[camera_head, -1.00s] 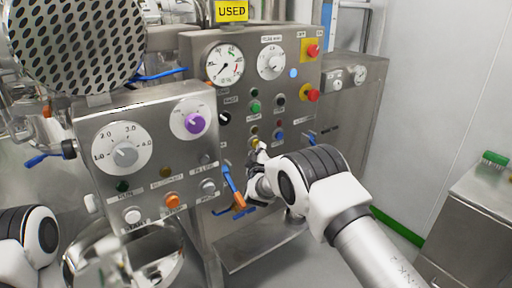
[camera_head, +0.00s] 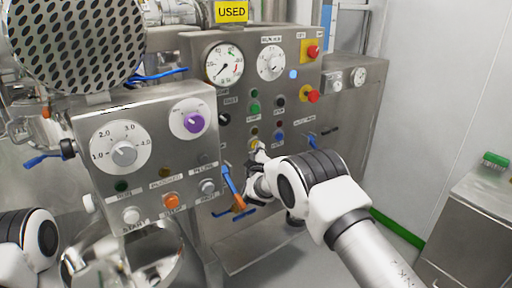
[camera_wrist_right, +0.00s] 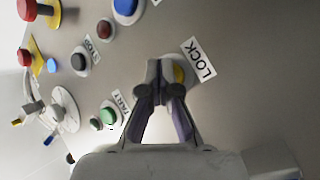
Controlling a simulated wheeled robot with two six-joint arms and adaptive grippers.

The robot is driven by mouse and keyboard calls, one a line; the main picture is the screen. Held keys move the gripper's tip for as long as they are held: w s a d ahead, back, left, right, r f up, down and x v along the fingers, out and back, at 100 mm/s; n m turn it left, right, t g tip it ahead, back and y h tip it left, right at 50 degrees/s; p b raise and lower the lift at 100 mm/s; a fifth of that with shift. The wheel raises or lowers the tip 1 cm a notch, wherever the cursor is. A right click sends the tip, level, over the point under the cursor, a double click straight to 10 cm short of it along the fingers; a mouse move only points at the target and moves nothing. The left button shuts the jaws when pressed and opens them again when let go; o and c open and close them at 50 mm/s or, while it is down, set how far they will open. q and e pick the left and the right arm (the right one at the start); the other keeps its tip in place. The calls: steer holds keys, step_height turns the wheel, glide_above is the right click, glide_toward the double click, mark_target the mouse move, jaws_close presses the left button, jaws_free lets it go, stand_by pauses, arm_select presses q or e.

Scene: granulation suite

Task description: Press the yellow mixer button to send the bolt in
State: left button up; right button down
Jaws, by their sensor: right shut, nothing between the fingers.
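The yellow button (camera_wrist_right: 179,72) is on the steel panel beside a LOCK label (camera_wrist_right: 198,60) in the right wrist view. My right gripper (camera_wrist_right: 158,72) is shut and empty, its fingertips just in front of the button and partly hiding it. I cannot tell whether they touch. In the head view my right gripper (camera_head: 258,148) reaches the lower part of the rear panel, with the yellow button (camera_head: 254,144) at its tips. My left arm enters at the lower left, where its gripper's jaws cannot be made out. I cannot identify the bolt for sure.
A blue handle with an orange end (camera_head: 232,187) hangs close left of my right gripper. The front control box (camera_head: 150,145) with dials stands left. A green button (camera_wrist_right: 107,117) and red emergency buttons (camera_head: 313,96) share the rear panel. A steel cabinet (camera_head: 465,215) stands right.

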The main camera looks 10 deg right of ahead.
stand_by(0.4)
steer(key=shift+s+d+r, duration=0.1)
steer(key=shift+s, duration=0.1)
steer(key=shift+s+d+p, duration=0.2)
steer(key=shift+s+p, duration=0.25)
steer(key=shift+s, duration=0.1)
steer(key=s, duration=0.1)
steer(key=s+d+p, duration=0.1)
steer(key=s, duration=0.1)
steer(key=s+p, duration=0.1)
steer(key=shift+s+d, duration=0.35)
stand_by(1.6)
